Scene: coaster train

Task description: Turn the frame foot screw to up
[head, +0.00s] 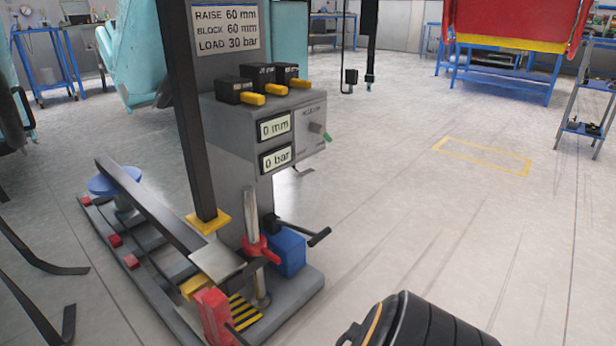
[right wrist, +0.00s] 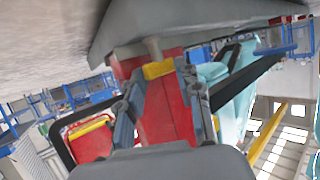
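A grey test stand (head: 228,165) stands left of centre in the head view. On its base is an upright silver screw-like post (head: 252,215) with a red handled collar (head: 262,250). I cannot tell for sure whether this is the frame foot screw, or which setting it has. My black right arm part shows at the bottom of the head view, apart from the stand. In the right wrist view my right gripper (right wrist: 163,97) has its fingers spread, with red and yellow surfaces seen between them. Contact cannot be told. My left gripper is not in view.
The stand carries yellow levers (head: 252,99), a green-tipped knob (head: 318,128) and displays reading 0 mm (head: 274,126) and 0 bar (head: 275,158). A blue box (head: 289,252) and black handle (head: 318,237) are low on its right.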

